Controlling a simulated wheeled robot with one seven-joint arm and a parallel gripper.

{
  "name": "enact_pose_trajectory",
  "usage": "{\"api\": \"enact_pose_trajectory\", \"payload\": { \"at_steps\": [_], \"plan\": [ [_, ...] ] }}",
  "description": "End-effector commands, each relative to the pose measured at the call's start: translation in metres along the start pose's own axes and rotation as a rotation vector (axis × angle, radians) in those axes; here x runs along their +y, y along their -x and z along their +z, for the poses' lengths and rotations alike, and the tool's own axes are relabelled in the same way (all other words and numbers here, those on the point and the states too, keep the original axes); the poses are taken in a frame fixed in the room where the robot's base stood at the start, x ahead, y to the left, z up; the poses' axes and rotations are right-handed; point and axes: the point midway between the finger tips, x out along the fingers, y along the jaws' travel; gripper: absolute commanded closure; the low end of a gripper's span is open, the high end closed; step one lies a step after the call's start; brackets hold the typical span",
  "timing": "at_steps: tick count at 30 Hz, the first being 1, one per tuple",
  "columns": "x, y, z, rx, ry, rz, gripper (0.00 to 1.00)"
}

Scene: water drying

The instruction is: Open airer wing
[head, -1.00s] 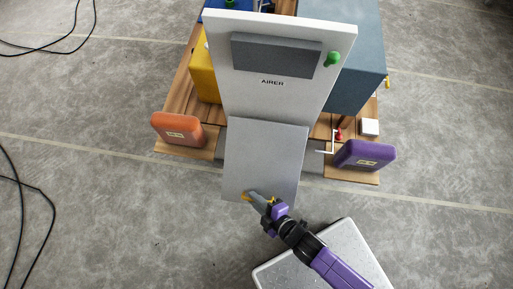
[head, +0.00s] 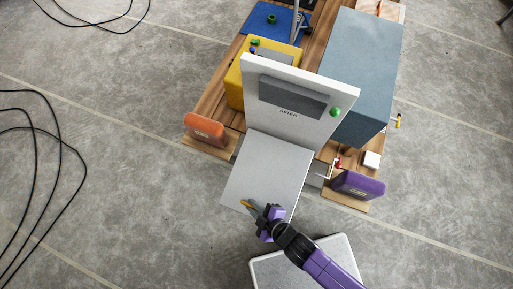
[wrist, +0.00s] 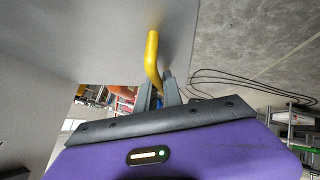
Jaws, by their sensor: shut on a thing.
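The airer (head: 344,100) is an upright white panel with a dark grey inset, an "AIRER" label and a green knob (head: 336,112). Its wing (head: 265,170) is a flat light-grey panel that extends from the foot of the upright panel toward me. A yellow handle (head: 245,203) is near the wing's front edge. My gripper (head: 256,209) is at this handle. In the wrist view, my gripper (wrist: 162,92) is shut on the lower end of the bent yellow handle (wrist: 152,52), beside the grey wing surface (wrist: 95,40). The exact finger contact is small and partly hidden.
A wooden bench (head: 222,92) carries a yellow box (head: 235,88), a large blue-grey block (head: 365,75), an orange pad (head: 205,128) and a purple pad (head: 358,186). Black cables (head: 72,160) lie on the left floor. The floor left and right of the wing is clear.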

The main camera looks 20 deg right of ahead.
Motion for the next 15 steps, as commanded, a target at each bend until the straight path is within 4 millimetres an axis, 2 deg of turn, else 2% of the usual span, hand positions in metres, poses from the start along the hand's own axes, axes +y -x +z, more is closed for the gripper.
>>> {"api": "enact_pose_trajectory", "payload": {
  "at_steps": [1, 6, 15],
  "plan": [
    [0.003, 0.007, -0.007, -0.003, 0.001, -0.001, 1.0],
    [0.01, 0.016, -0.021, -0.003, 0.003, 0.0, 1.0],
    [0.018, 0.025, -0.035, -0.003, 0.003, 0.001, 1.0]
  ]
}}
